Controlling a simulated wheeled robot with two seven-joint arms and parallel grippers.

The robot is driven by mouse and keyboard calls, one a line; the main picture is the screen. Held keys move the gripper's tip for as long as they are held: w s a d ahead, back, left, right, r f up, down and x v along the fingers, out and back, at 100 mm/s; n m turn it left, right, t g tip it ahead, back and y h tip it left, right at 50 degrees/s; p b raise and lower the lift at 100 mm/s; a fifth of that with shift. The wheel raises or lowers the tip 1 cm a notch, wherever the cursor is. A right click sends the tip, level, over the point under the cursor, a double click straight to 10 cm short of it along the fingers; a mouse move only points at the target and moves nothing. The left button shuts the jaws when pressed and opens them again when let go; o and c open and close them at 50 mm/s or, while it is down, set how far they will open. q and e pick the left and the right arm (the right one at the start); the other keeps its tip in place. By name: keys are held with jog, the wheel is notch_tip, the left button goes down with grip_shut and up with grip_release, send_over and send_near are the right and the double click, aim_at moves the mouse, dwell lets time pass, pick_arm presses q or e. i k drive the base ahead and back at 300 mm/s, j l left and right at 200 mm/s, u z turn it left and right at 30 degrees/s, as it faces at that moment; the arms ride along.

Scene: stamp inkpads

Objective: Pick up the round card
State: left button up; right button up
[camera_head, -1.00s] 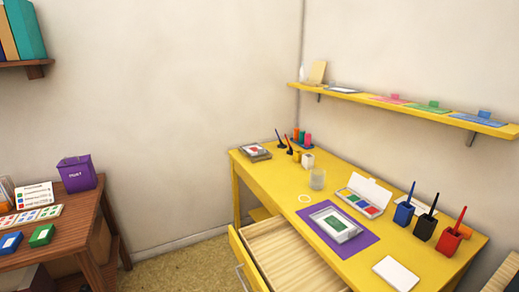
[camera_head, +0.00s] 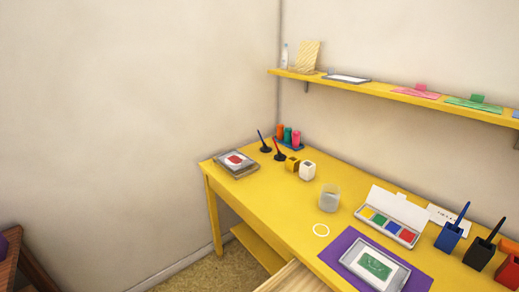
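A small round thing with a white rim and a yellow middle (camera_head: 321,230) lies flat on the yellow desk (camera_head: 240,190), left of the purple mat. It is the only flat round piece I see, and it looks like the round card. I cannot tell whether its middle is yellow card or bare desk. Neither of my grippers shows in this view.
A clear cup (camera_head: 329,197) stands just behind it. A purple mat (camera_head: 421,287) bears a framed green stamp card (camera_head: 376,265). An open paint box (camera_head: 387,227) and dark pen holders (camera_head: 478,254) stand right. A drawer (camera_head: 294,278) juts out at the front.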

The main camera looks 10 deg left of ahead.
aim_at(235, 160)
jog(key=i+j+z, duration=0.25)
jog(key=j, duration=0.25)
jog(key=i+j+z, duration=0.3)
jog(key=j, duration=0.2)
jog(key=j+z, duration=0.25)
jog(key=j, duration=0.3)
jog(key=i+j+z, duration=0.15)
jog(key=j+z, duration=0.15)
jog(key=j, duration=0.3)
jog(key=j+z, duration=0.25)
jog(key=j, duration=0.35)
